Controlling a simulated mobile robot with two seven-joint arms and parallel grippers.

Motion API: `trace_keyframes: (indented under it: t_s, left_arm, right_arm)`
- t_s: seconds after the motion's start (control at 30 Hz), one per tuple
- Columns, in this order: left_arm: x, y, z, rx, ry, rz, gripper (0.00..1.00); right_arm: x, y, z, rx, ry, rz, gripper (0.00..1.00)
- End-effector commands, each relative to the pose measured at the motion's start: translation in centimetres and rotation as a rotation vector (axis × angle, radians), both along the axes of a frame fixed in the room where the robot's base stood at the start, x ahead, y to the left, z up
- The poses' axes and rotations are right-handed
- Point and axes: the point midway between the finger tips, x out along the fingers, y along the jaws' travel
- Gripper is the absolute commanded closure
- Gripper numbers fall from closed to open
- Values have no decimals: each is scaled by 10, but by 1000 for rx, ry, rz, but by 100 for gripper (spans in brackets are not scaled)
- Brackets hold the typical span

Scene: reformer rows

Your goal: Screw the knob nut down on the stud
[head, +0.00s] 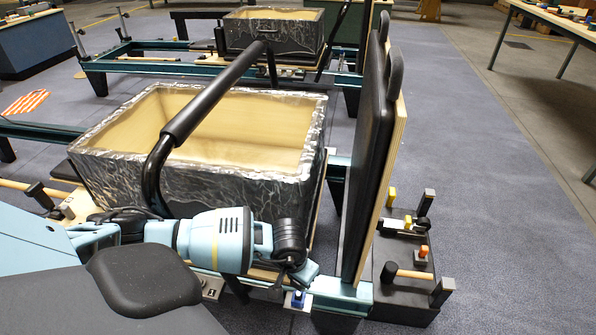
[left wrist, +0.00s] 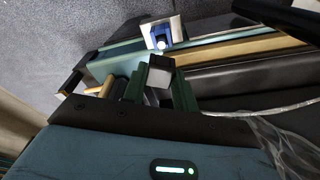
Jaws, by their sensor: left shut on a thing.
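My left gripper (head: 292,270) comes in from the left over the near frame rail. It points down at a small blue piece with a pale tip (head: 297,299) on a light plate. In the left wrist view the fingers (left wrist: 160,88) are closed on a small dark block with a light grey face (left wrist: 160,78), which looks like the knob nut. The blue piece (left wrist: 160,38) shows just past it, with a gap in the picture; whether they touch is unclear. The blue piece looks like the stud's seat. The threads cannot be seen. My right gripper is not in view.
A foil-covered box (head: 130,182) with a black bar across it stands behind the arm. A tall black padded board (head: 369,150) rises close to the gripper's right. A dark block with tools and pegs (head: 400,300) stands beyond it. Open floor (head: 490,210) lies farther right.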

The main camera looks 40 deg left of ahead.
Motion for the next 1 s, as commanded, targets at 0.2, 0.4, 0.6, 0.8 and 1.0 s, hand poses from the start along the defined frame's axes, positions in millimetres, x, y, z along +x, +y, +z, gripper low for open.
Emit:
trace_keyframes:
  t_s: [0.2, 0.4, 0.6, 0.8, 1.0]
  left_arm:
    - [0, 0, -11, 0, 1, 0, 93]
    - [0, 0, -20, 0, 1, 0, 93]
    - [0, 0, -28, 0, 0, -1, 93]
    - [0, 0, -37, -1, 0, 0, 93]
    - [0, 0, -45, -1, 0, -1, 93]
  right_arm:
    - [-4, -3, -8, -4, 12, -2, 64]
    - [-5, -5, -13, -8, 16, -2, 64]
    - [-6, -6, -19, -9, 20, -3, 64]
    - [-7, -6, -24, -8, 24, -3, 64]
    - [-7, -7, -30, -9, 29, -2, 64]
